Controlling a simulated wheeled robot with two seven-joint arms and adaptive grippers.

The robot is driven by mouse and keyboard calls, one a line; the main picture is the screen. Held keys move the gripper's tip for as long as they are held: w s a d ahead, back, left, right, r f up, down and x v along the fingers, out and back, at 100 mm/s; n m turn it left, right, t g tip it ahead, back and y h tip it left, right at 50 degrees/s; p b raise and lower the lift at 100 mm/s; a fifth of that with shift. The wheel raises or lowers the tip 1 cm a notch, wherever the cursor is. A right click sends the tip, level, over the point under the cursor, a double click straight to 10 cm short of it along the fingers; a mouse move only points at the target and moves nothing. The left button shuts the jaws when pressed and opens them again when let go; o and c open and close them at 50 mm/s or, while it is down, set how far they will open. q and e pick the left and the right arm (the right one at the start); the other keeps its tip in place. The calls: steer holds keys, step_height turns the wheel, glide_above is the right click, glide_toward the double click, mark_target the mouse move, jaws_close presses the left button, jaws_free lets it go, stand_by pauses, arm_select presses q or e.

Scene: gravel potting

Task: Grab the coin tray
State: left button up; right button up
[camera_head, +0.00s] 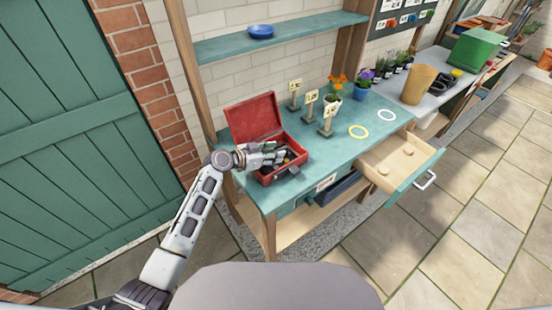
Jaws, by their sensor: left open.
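A red box (251,120) with its lid standing open sits on the left end of the teal table (315,160). Dark contents show inside it, and I cannot make out which part is the coin tray. My left gripper (287,160) reaches in from the left, over the open box. Its fingers are open at the contents, and I cannot tell whether they touch anything. The gripper and wrist hide part of the box's inside and its left wall. My right gripper is not in view.
An open drawer (424,168) sticks out at the table's right front. A shelf with a blue bowl (261,31) hangs above.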

arm_select(q)
jaws_close()
steer(key=shift+r, duration=0.1)
stand_by(0.3)
steer(key=shift+r+b, duration=0.35)
steer(key=shift+r, duration=4.6)
